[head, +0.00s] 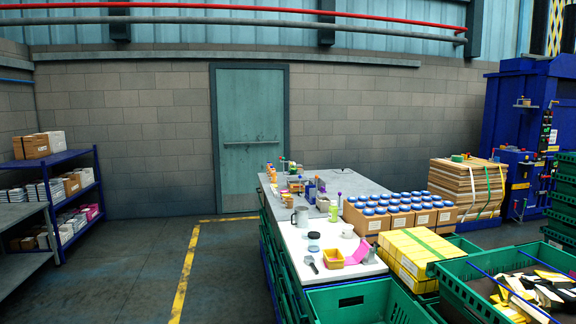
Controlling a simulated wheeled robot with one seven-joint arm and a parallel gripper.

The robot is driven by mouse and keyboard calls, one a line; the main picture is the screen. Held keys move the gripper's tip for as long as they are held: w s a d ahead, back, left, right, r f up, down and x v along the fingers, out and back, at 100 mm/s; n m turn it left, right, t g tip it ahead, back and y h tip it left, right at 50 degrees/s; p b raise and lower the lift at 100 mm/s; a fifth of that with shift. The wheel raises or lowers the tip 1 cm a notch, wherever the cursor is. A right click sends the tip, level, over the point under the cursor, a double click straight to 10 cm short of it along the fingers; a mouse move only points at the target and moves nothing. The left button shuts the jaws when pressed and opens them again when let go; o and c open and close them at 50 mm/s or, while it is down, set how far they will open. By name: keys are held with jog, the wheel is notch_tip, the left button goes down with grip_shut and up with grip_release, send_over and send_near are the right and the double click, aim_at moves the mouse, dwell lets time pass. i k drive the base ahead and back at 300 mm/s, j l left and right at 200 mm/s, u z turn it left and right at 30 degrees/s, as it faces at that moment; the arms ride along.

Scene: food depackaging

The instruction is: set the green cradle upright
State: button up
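No part of my gripper shows in the head view. I cannot pick out the green cradle for sure. A small green item (333,213) stands on the table beside the boxes of blue-lidded jars, too small to make out. More tiny green bits show among the clutter at the table's far end, and their shapes cannot be told. The table (296,239) has a white front part and a grey far part.
A grey mug (300,216), a dark-lidded jar (314,242), a yellow tub (333,259) and a pink sheet (358,252) are on the white part. Green crates (350,302) crowd the front. Blue shelves (96,190) stand left. Floor between shelves and table is clear.

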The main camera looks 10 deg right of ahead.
aim_at(293, 172)
jog(key=i+j, duration=0.35)
jog(key=j, duration=0.2)
jog(key=i+j+u, duration=0.1)
jog(key=i+j, duration=0.2)
jog(key=j, duration=0.25)
jog(key=i+j, duration=0.35)
jog(key=j, duration=0.15)
jog(key=i, duration=0.7)
jog(key=i+j, duration=0.15)
jog(key=i, duration=0.5)
jog(key=i+z, duration=0.1)
jog(key=i, duration=0.6)
jog(key=i+j, duration=0.15)
jog(key=i, duration=2.1)
jog(key=i+l+z, duration=0.1)
jog(key=i+z, duration=0.4)
jog(key=i, duration=0.15)
jog(key=i+j+z, duration=0.15)
jog(key=i+z, duration=0.35)
jog(key=i, duration=0.15)
jog(key=i+z, duration=0.25)
jog(key=i+l, duration=0.05)
jog(key=i, duration=0.05)
